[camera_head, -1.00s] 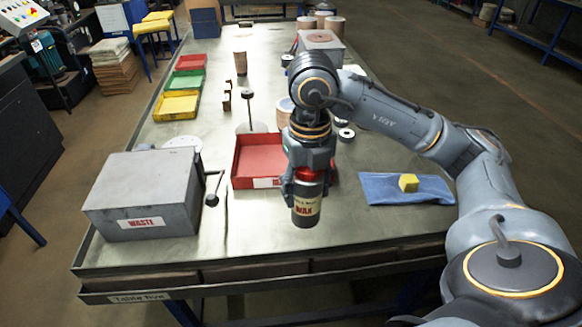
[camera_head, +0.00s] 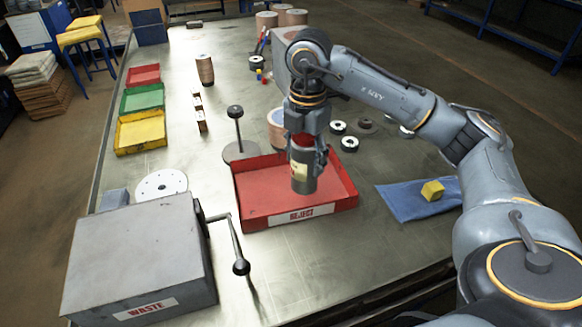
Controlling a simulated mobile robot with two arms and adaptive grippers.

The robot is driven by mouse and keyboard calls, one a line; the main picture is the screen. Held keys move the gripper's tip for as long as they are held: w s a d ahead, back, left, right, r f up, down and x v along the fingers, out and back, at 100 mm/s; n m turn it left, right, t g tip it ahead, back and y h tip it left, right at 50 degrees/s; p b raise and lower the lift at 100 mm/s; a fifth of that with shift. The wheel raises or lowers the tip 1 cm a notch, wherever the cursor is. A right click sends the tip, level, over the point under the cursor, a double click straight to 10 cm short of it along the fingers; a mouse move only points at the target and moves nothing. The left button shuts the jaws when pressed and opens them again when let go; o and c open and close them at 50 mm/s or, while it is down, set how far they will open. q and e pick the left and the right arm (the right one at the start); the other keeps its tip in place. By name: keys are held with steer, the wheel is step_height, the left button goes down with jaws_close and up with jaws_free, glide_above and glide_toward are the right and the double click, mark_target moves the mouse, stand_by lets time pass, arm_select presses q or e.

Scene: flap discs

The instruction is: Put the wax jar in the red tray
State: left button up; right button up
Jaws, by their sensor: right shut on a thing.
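The wax jar (camera_head: 304,172) is a dark grey cylinder with a cream label and a red part near its top. My right gripper (camera_head: 305,148) is shut on it from above and holds it upright. The jar appears over the right half of the red tray (camera_head: 262,219), which bears a REJECT label on its front wall. I cannot tell whether the jar's base touches the tray floor. The jar and gripper hide part of the tray's back and right side. My left gripper is not in view.
A grey WASTE box (camera_head: 138,258) with a crank handle (camera_head: 241,266) stands front left. A blue cloth (camera_head: 405,202) with a yellow block (camera_head: 432,190) lies to the right. A spindle on a round base (camera_head: 240,150) stands behind the tray. Yellow (camera_head: 140,134) and green trays (camera_head: 143,98) are at left.

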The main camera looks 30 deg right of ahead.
steer(key=w+f+p, duration=0.1)
steer(key=w+f, duration=0.2)
steer(key=w+d+f+p, duration=0.1)
steer(key=w+f, duration=0.2)
steer(key=f, duration=0.1)
steer(key=w+d+f+p, duration=0.1)
steer(key=w+f+p, duration=0.1)
steer(key=w+f, duration=0.1)
steer(key=shift+d+f, duration=0.1)
steer(key=shift+f, duration=0.25)
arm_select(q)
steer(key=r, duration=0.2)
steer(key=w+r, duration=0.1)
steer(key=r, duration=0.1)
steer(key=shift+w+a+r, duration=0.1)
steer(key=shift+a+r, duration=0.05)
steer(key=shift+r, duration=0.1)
arm_select(e)
steer(key=shift+f, duration=0.2)
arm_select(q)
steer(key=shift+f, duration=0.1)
arm_select(e)
steer(key=o, duration=1.5)
steer(key=shift+s, duration=0.1)
steer(key=shift+o, duration=0.2)
